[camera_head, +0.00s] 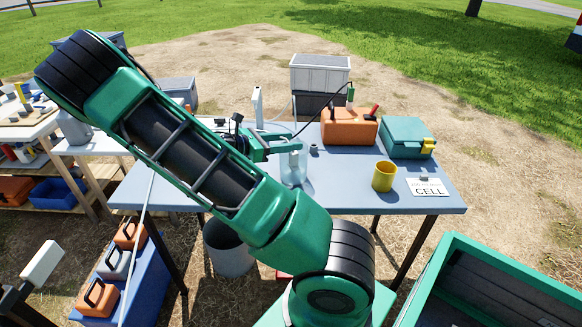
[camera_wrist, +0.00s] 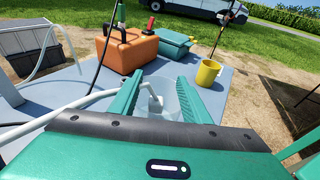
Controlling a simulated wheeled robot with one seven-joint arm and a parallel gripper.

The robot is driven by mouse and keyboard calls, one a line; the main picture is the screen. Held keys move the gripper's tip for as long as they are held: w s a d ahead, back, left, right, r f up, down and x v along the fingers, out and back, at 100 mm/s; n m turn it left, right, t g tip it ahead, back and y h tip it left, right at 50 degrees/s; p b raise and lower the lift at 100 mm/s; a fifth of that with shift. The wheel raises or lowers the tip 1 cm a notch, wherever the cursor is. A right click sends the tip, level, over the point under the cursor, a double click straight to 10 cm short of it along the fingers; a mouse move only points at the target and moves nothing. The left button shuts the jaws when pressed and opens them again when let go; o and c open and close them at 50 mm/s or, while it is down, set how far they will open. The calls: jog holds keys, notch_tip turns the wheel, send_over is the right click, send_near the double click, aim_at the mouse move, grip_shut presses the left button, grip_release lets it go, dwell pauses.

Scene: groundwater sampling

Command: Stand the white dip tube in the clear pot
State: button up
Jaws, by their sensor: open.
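The clear pot (camera_head: 293,172) stands on the table, below and just beyond my gripper (camera_head: 284,143). In the wrist view it shows between the fingers of my gripper (camera_wrist: 157,92), which are apart with nothing clamped between them. The white dip tube (camera_wrist: 66,113) runs in from the left in the wrist view and passes behind the left finger toward the pot. Its end seems to be at or inside the pot's mouth, but the finger and the clear wall make this hard to tell. In the head view the tube is mostly hidden by my arm.
An orange case (camera_head: 349,128), a teal case (camera_head: 407,138), a yellow mug (camera_head: 384,176) and a CELL card (camera_head: 428,187) occupy the table's right side. A black cable (camera_wrist: 104,50) rises near the orange case. A grey bucket (camera_head: 228,250) stands below.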

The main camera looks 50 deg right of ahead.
jog(key=v, duration=1)
jog(key=shift+w+a, duration=0.25)
jog(key=shift+a, duration=0.15)
